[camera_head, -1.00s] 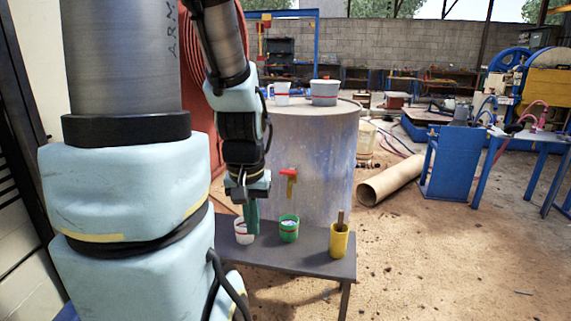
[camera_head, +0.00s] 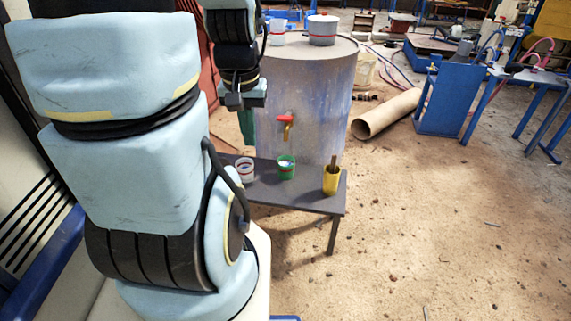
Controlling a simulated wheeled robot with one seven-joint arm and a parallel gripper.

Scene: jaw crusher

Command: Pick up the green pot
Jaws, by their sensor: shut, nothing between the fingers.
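The green pot (camera_head: 286,168) is a small cup with a pale interior. It stands upright on the dark bench (camera_head: 300,199), between a white cup (camera_head: 245,169) and a yellow cup (camera_head: 331,181). My gripper (camera_head: 248,143) points down, above and a little left of the green pot in the picture, apart from it. Its green fingers look closed together, with nothing seen between them. The white cup is right below the fingertips in the picture; the depth between them is hard to judge.
A large grey drum (camera_head: 320,100) with a red-handled tap (camera_head: 287,122) stands behind the bench. A white mug (camera_head: 278,32) and a grey pot (camera_head: 322,31) sit on its lid. A stick stands in the yellow cup. A pipe (camera_head: 386,114) lies right on open ground.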

